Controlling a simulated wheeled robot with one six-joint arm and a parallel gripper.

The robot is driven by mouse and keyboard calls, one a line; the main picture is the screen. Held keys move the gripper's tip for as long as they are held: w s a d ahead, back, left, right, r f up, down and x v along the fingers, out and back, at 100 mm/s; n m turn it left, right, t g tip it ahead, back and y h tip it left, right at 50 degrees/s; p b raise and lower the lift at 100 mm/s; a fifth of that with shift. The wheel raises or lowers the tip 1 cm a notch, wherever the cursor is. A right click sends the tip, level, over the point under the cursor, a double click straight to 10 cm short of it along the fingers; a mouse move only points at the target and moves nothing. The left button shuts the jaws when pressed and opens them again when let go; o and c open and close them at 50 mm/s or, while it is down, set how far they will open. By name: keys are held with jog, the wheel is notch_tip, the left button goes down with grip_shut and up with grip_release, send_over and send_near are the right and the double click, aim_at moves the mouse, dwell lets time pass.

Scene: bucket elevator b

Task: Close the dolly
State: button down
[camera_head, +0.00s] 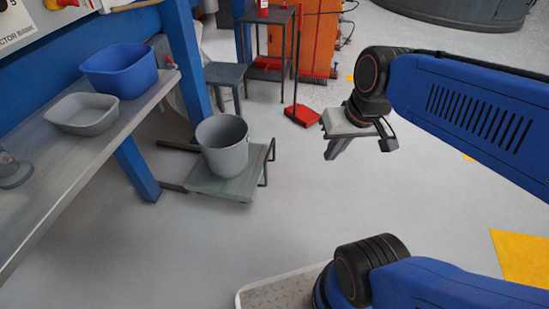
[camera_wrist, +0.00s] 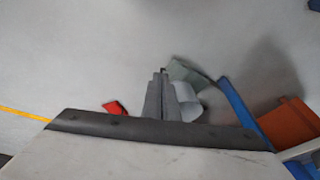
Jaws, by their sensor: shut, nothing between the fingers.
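The dolly (camera_head: 205,187) is a low grey-green platform on the floor, just right of the workbench's blue leg. A grey bucket (camera_head: 222,147) stands upright on it. Dark bars run from the dolly's left side toward the bench, and a dark upright frame stands at its right. My gripper (camera_head: 333,153) is shut and empty, held in the air to the right of the dolly and apart from it. In the wrist view my gripper (camera_wrist: 160,80) points toward the dolly (camera_wrist: 186,70) and the pale bucket (camera_wrist: 188,98), and partly hides them.
A workbench (camera_head: 75,165) at the left carries a blue tub (camera_head: 120,72) and a grey basin (camera_head: 82,115). Behind the dolly are a dark stool (camera_head: 226,75), a red dustpan (camera_head: 301,115) and an orange cabinet (camera_head: 318,35). The floor between dolly and gripper is clear.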

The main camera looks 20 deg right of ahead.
aim_at(201, 141)
jog(key=w+f+m+g+y, duration=0.2)
jog(key=w+f+m+y, duration=0.3)
jog(key=w+f, duration=0.5)
jog(key=w+f+m+g+y, duration=0.2)
jog(key=w+f+m+y, duration=0.35)
jog(key=w, duration=0.85)
jog(key=w+d+f+m+t+y, duration=0.1)
jog(key=w+d+f+m+t, duration=0.25)
jog(key=f, duration=0.55)
jog(key=w+d+f+m+t, duration=0.2)
jog(key=w+d+f+m, duration=0.25)
jog(key=f, duration=0.35)
jog(key=w+d+f+m+t+y, duration=0.1)
jog(key=w+d+f+m+t, duration=0.3)
jog(key=f, duration=0.5)
jog(key=s+x, duration=0.1)
jog(key=x, duration=1.3)
jog(key=shift+a+g, duration=0.35)
jog(key=shift+a, duration=0.15)
jog(key=shift+a+f+m, duration=0.1)
jog(key=shift+m, duration=0.15)
